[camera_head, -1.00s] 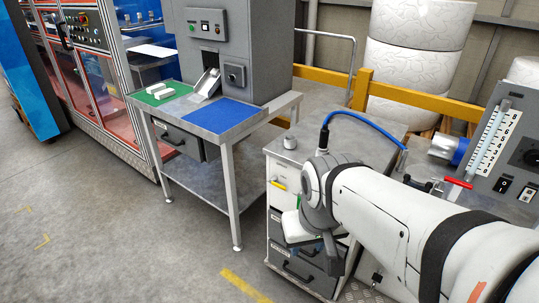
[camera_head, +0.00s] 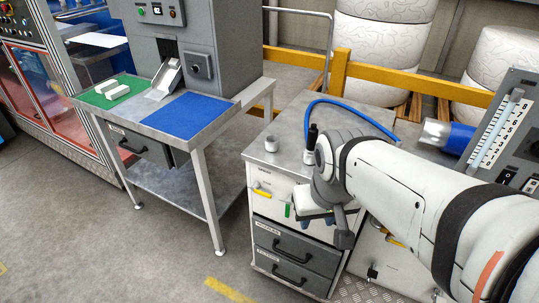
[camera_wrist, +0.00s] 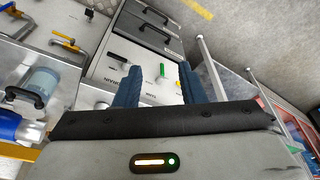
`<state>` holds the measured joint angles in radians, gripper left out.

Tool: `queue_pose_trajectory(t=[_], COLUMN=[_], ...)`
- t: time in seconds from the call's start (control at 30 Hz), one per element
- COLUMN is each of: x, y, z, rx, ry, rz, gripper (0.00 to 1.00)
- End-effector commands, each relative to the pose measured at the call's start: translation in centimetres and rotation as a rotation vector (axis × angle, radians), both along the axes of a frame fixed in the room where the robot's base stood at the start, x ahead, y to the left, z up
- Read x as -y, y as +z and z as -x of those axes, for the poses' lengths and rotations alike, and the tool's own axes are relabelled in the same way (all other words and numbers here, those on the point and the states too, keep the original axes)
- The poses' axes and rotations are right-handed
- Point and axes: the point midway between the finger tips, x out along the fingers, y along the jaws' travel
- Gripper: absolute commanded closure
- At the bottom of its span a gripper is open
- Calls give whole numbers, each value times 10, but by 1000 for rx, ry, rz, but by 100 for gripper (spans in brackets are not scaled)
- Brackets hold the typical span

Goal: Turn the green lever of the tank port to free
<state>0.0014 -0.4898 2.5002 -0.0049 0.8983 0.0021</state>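The green lever (camera_head: 287,210) sits on the white front panel of the grey-topped cabinet (camera_head: 262,228), above the drawers, and looks upright in the head view. In the wrist view the green lever (camera_wrist: 162,70) shows between my fingertips in the picture, with the panel behind it. My gripper (camera_wrist: 154,76) is open and empty, its two blue fingers well apart and pointing at the panel. I cannot tell how far the fingertips are from the lever; no contact shows. In the head view my gripper (camera_head: 314,212) is just right of the lever, partly hidden by my wrist.
A yellow lever (camera_head: 262,193) is left of the green one. A black lever (camera_wrist: 117,60) is beside it in the wrist view. Drawers with black handles (camera_head: 292,279) lie below. A workbench with a blue mat (camera_head: 190,115) stands left; floor between is clear.

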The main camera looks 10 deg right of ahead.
Motion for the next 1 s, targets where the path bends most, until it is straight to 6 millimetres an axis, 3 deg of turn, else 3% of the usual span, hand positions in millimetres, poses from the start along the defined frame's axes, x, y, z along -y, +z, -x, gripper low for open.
queue_pose_trajectory(t=[0.17, 0.27, 0.5, 0.7, 0.8, 1.0], x=[12, 15, 11, -2, -6, -8], y=[-28, -60, -158, -228, -249, -269], z=[-28, -62, -168, -232, -250, -265], rx=[-3, 4, 65, 123, 142, 156], ry=[-77, -168, -411, -553, -594, -626], rz=[18, 38, 72, 63, 55, 48], gripper=[64, 64, 64, 64, 64, 64])
